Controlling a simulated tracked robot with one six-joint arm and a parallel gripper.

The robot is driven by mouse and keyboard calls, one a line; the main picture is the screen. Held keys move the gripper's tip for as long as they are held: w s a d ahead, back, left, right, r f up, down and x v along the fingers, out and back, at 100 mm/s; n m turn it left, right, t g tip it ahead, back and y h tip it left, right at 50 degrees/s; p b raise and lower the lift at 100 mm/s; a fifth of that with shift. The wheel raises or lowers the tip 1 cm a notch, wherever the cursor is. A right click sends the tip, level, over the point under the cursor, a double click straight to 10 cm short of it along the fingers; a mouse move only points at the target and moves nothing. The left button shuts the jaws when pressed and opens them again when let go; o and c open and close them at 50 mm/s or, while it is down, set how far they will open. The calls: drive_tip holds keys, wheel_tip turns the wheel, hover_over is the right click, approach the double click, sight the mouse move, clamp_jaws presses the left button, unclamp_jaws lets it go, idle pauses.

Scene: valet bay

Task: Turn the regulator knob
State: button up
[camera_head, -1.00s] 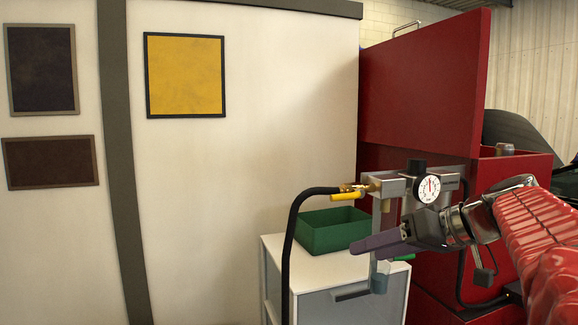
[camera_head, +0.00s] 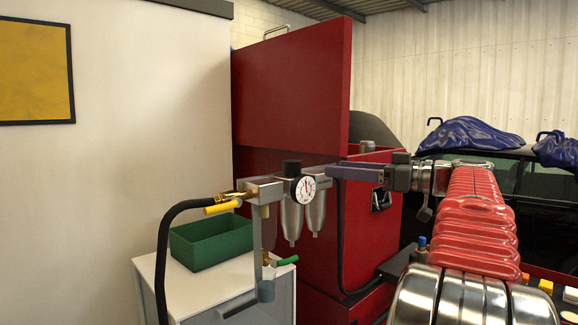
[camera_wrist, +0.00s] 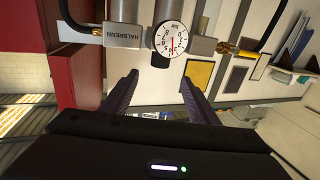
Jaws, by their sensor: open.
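The regulator's black knob (camera_head: 291,167) sits on top of the metal regulator body, above a round white pressure gauge (camera_head: 304,189). In the wrist view the picture is upside down, and the knob (camera_wrist: 160,61) shows below the gauge (camera_wrist: 172,38). My gripper (camera_head: 330,171) is in the head view just right of the gauge, at about the height of the regulator body. In the wrist view my gripper (camera_wrist: 160,80) has its two purple fingers spread, with the knob in line with the gap and nothing between them. Whether a finger touches the regulator cannot be told.
A black hose (camera_head: 163,262) with a yellow-handled valve (camera_head: 222,207) joins the regulator's left side. A green bin (camera_head: 208,243) stands on a white cabinet (camera_head: 150,275). A red tool chest (camera_head: 290,90) stands behind.

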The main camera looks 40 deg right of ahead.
sight(300, 165)
drive_tip(key=shift+w, duration=0.15)
drive_tip(key=x, duration=1.3)
drive_tip(key=shift+w+a, duration=0.25)
drive_tip(key=c, duration=1)
